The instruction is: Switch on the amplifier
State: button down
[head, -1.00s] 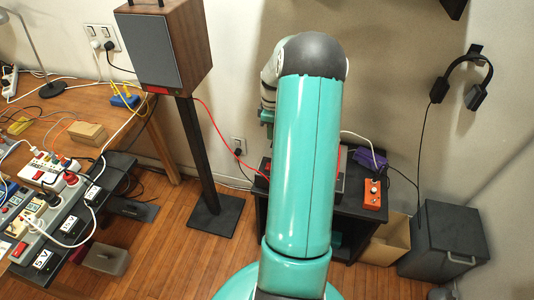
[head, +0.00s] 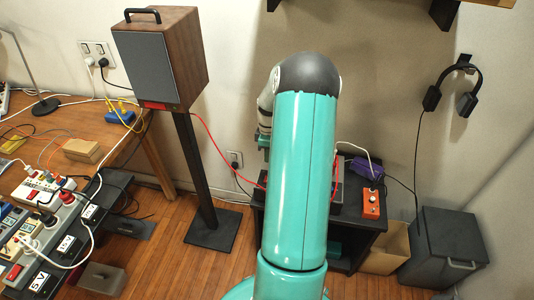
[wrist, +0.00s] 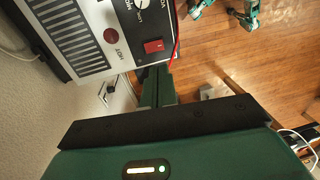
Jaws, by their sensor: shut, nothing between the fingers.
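The amplifier (wrist: 88,40) shows at the upper left of the wrist view, with a pale panel, dark vent slots, knobs and a round dark-red part. A red rocker switch (wrist: 153,46) sits at the panel's edge; I cannot tell which way it is set. My gripper (wrist: 158,72) is shut and empty, its fingertips just below the switch in the picture. I cannot tell whether they touch the panel. In the head view my arm hides the fingertips and most of the dark low stand, where the amplifier cannot be made out clearly.
An orange pedal box (head: 371,203) and a purple box (head: 366,168) sit on the dark stand (head: 356,232). A speaker (head: 160,60) stands on a post to the left. A cluttered desk (head: 125,138) is at far left. A grey bin (head: 442,250) is at right. A red cable (wrist: 177,35) passes beside the switch.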

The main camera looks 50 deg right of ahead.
aim_at(266, 181)
jog(key=f, duration=0.6)
jog(key=a+f, duration=0.1)
jog(key=f, duration=0.3)
jog(key=shift+s+a, duration=0.1)
jog(key=shift+s, duration=0.1)
jog(key=shift+f, duration=0.15)
jog(key=shift+a+f, duration=0.15)
jog(key=shift+f, duration=0.05)
jog(key=shift+w+d+r, duration=0.2)
jog(key=shift+d, duration=0.5)
jog(key=shift+w+d+f, duration=0.1)
jog(key=shift+w+d, duration=0.05)
jog(key=shift+d, duration=0.1)
jog(key=shift+a, duration=0.2)
jog(key=shift+d, duration=0.1)
